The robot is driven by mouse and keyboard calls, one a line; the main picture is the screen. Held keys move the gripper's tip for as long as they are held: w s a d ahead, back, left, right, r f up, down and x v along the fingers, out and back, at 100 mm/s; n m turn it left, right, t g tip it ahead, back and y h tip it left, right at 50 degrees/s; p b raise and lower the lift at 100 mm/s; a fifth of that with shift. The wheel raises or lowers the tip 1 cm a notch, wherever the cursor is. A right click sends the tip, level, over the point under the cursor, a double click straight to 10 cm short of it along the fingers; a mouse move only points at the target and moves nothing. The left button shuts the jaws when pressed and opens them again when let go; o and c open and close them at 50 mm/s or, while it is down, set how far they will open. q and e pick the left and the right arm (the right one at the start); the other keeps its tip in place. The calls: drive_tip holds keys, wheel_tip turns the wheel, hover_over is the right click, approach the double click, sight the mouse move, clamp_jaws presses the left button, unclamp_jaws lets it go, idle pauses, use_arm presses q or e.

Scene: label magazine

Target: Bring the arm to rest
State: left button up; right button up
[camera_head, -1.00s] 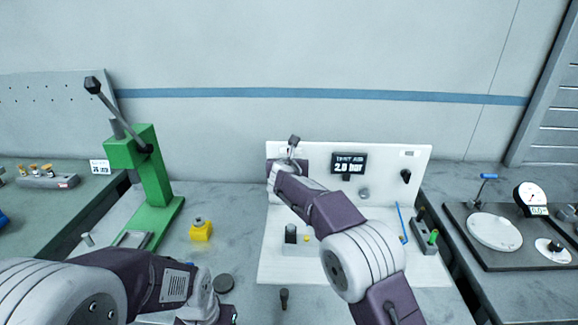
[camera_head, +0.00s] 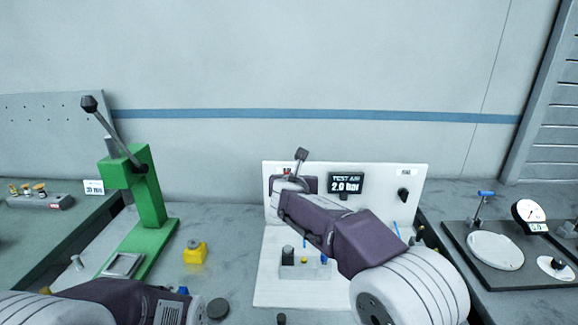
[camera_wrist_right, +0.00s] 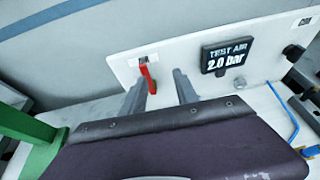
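My right arm reaches from the bottom right toward the white test panel (camera_head: 385,185) in the head view, its wrist in front of the panel's upper left. In the right wrist view, my right gripper (camera_wrist_right: 160,90) has its two grey fingers apart with nothing held between them. A red lever (camera_wrist_right: 148,78) on the panel shows just beyond the fingers, nearer the left one; I cannot tell whether they touch. My left arm (camera_head: 120,300) lies low across the bottom left of the head view.
A green lever press (camera_head: 150,200) stands left, with a yellow block (camera_head: 195,253) and a dark disc (camera_head: 218,308) nearby. The panel carries a "TEST AIR 2.0 bar" display (camera_head: 346,184). A dial gauge station (camera_head: 495,250) stands right.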

drive_tip(key=d+r+m+h+p, duration=0.1)
drive_tip(key=d+r+p, duration=0.15)
drive_tip(key=d, duration=0.45)
drive_tip(key=s+d+f+m+g+h+p, duration=0.1)
drive_tip(key=s+d+f+m+g, duration=0.15)
drive_tip(key=d, duration=0.25)
drive_tip(key=s+d+f+m+g+h+p, duration=0.1)
drive_tip(key=s+d+f+m, duration=0.1)
drive_tip(key=s+d+m, duration=0.3)
drive_tip(key=s+d+f+m+g+p, duration=0.1)
drive_tip(key=s+d+f+m+g, duration=0.15)
drive_tip(key=s+f, duration=0.2)
drive_tip(key=s+d+f+m+g+p, duration=0.1)
drive_tip(key=s+d+f+m+g, duration=0.1)
drive_tip(key=s+d+f+m, duration=0.3)
drive_tip(key=s+a+f+m+g+y, duration=0.2)
drive_tip(key=s+a+f+m, duration=0.1)
drive_tip(key=s+m, duration=0.6)
drive_tip(key=s+a+f+m+g+y, duration=0.2)
drive_tip(key=s+f+m, duration=0.4)
drive_tip(key=s+m, duration=0.3)
drive_tip(key=shift+a+m, duration=0.65)
drive_tip(key=shift+m, duration=0.25)
drive_tip(key=shift+s, duration=0.15)
